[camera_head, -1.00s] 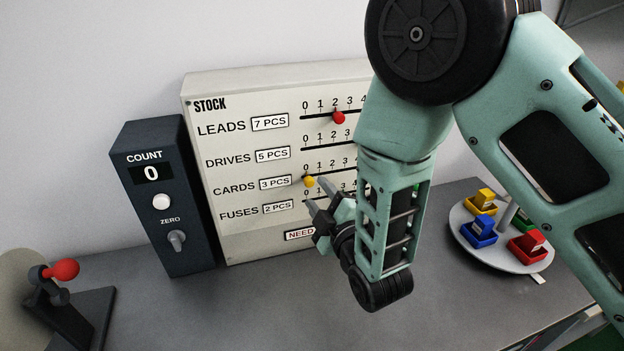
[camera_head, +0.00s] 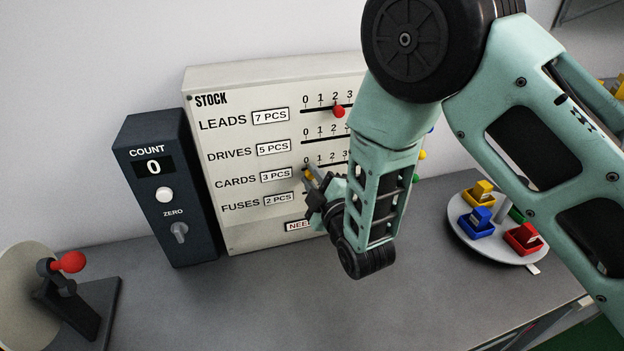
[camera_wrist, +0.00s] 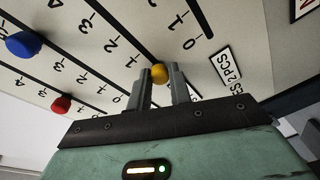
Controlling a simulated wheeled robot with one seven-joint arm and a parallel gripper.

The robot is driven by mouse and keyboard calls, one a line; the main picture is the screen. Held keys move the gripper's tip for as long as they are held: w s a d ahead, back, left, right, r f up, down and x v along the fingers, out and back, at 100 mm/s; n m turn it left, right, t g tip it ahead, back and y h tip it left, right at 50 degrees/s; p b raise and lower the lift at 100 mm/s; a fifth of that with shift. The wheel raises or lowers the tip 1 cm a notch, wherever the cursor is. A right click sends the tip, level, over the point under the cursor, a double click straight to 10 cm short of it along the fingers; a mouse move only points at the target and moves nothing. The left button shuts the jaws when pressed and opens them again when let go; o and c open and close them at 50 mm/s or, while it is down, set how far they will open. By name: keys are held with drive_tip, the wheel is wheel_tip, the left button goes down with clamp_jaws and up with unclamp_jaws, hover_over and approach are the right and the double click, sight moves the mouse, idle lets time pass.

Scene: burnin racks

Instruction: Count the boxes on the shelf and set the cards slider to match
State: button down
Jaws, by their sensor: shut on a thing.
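The pale STOCK panel (camera_head: 280,84) has slider rows for leads, drives, cards and fuses. The cards slider's yellow knob (camera_head: 309,174) is at the 0 end of its slot. My gripper (camera_head: 313,181) is at this knob. In the wrist view its two fingers are shut around the yellow knob (camera_wrist: 158,73). The cards label (camera_head: 235,181) reads 3 PCS. The leads slider's red knob (camera_head: 339,111) stands near 2. My arm hides the panel's right part. I cannot make out a shelf of boxes clearly.
A dark COUNT box (camera_head: 158,213) reading 0 stands left of the panel. A red-knobbed lever (camera_head: 68,262) is at the front left. A round tray (camera_head: 487,249) with small coloured boxes is on the right. The bench (camera_head: 260,300) in front is clear.

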sight(331, 165)
drive_tip(key=d+b, duration=0.1)
drive_tip(key=d, duration=0.1)
drive_tip(key=w+d+b, duration=0.1)
drive_tip(key=d, duration=0.1)
drive_tip(key=shift+w+d+f+b, duration=0.15)
drive_tip(key=shift+d+f+b, duration=0.05)
drive_tip(key=shift+b, duration=0.15)
drive_tip(key=shift+w+d+r, duration=0.1)
drive_tip(key=shift+d+r, duration=0.05)
drive_tip(key=shift+d, duration=0.4)
drive_tip(key=c, duration=1.3)
unclamp_jaws()
